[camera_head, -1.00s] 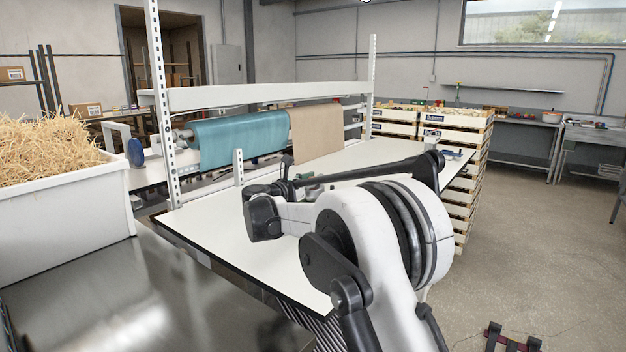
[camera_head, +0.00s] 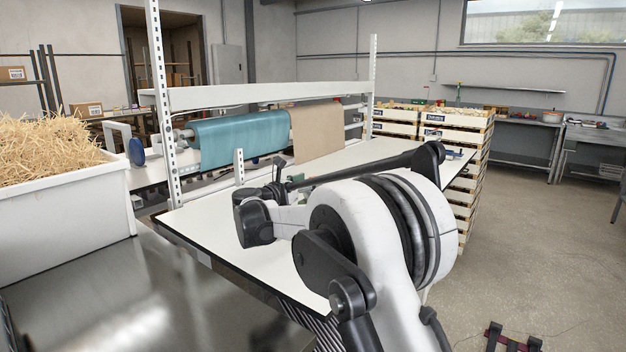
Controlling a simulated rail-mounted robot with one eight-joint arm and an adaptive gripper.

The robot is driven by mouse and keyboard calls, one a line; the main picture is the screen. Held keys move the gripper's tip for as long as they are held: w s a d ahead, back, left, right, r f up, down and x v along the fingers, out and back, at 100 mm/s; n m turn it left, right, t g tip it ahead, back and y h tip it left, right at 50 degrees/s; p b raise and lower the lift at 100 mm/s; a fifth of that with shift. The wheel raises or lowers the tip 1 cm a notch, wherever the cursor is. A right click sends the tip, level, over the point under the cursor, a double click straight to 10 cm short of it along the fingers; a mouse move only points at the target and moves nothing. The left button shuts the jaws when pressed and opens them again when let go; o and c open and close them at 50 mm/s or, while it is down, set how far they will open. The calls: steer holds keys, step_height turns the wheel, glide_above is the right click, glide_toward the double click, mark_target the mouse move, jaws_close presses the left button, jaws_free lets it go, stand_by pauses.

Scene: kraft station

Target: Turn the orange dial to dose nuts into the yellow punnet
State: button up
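I see neither the orange dial nor the yellow punnet in the head view. No nuts can be made out either. My arm fills the lower middle of the picture, with its black and white links over the front of the white worktable (camera_head: 200,217). I cannot make out the fingers of my gripper among or behind these links, nor whether they touch anything.
A white bin of straw (camera_head: 62,215) stands at left beside a shiny metal surface (camera_head: 130,290). A shelf frame (camera_head: 260,96) with a teal roll (camera_head: 240,138) and brown paper (camera_head: 317,130) spans the table's back. Stacked wooden crates (camera_head: 465,135) stand behind at right. Floor at right is mostly clear.

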steer(key=v, duration=0.8)
steer(key=shift+s+a, duration=0.2)
steer(key=shift+s, duration=0.1)
steer(key=s+d+r+n+t+y, duration=0.2)
steer(key=d+r+n+t+y, duration=0.15)
steer(key=r+n, duration=0.5)
steer(key=s+d+r+n+t+y, duration=0.2)
steer(key=d+r+n+y, duration=0.3)
steer(key=r+n, duration=0.4)
steer(key=s+d+r+n+y, duration=0.1)
steer(key=s+d+n+y, duration=0.25)
steer(key=s+n, duration=0.3)
steer(key=s+d+f+n+g, duration=0.4)
steer(key=s+d+f+n, duration=0.2)
steer(key=s+f, duration=0.4)
steer(key=s+d+f+n+g+h, duration=0.1)
steer(key=s+d+f+n+g, duration=0.4)
steer(key=s+f, duration=0.4)
steer(key=s+d+f+n+g+h, duration=0.1)
steer(key=s+d+f+n+g, duration=0.3)
steer(key=s, duration=1.4)
steer(key=d+f+n, duration=0.3)
steer(key=d+f, duration=0.2)
steer(key=f, duration=0.1)
steer(key=shift+s+d+f+n, duration=0.2)
steer(key=shift+d+f+n, duration=0.1)
steer(key=shift+f, duration=0.1)
